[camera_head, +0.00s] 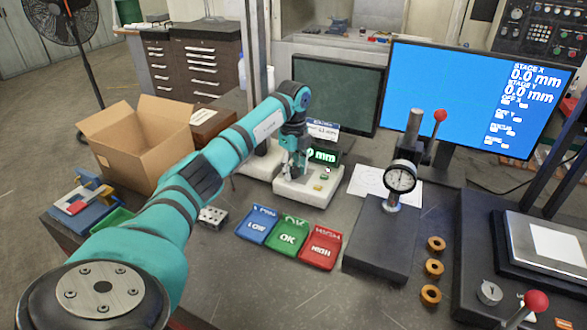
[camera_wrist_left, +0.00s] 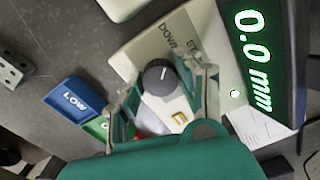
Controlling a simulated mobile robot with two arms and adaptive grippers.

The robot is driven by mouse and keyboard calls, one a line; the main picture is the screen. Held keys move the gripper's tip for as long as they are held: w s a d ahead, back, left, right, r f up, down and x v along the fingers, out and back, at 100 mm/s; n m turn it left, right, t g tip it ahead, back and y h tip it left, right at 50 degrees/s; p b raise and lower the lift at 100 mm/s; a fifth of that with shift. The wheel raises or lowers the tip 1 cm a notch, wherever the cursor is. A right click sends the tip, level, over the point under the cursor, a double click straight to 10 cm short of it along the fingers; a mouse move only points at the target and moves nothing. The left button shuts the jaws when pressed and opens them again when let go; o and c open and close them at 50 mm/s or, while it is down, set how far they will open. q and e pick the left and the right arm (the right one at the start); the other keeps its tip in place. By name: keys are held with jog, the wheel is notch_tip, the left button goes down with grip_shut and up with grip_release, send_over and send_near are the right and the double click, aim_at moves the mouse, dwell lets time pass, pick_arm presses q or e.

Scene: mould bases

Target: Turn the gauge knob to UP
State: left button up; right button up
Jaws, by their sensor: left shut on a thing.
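The gauge (camera_head: 297,190) is a light-coloured base with a lit green display (camera_head: 322,155); the display reads 0.0 mm in the left wrist view (camera_wrist_left: 252,50). Its dark round knob (camera_wrist_left: 157,77) has a white pointer line aimed up and slightly right in that view, toward the labels DOWN and a partly covered one starting ST. No UP label is readable. My left gripper (camera_head: 293,170) is down at the gauge. Its fingers (camera_wrist_left: 160,82) stand on either side of the knob, shut on it. The knob is hidden in the head view. My right gripper is not in view.
Blue LOW (camera_head: 257,227), green OK (camera_head: 287,236) and red HIGH (camera_head: 321,250) trays lie in front of the gauge. A dial indicator stand (camera_head: 379,240) is to the right, with orange rings (camera_head: 433,268) beside it. An open cardboard box (camera_head: 140,150) is at left.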

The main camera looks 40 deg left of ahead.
pick_arm(q)
jog(key=shift+c, duration=1.1)
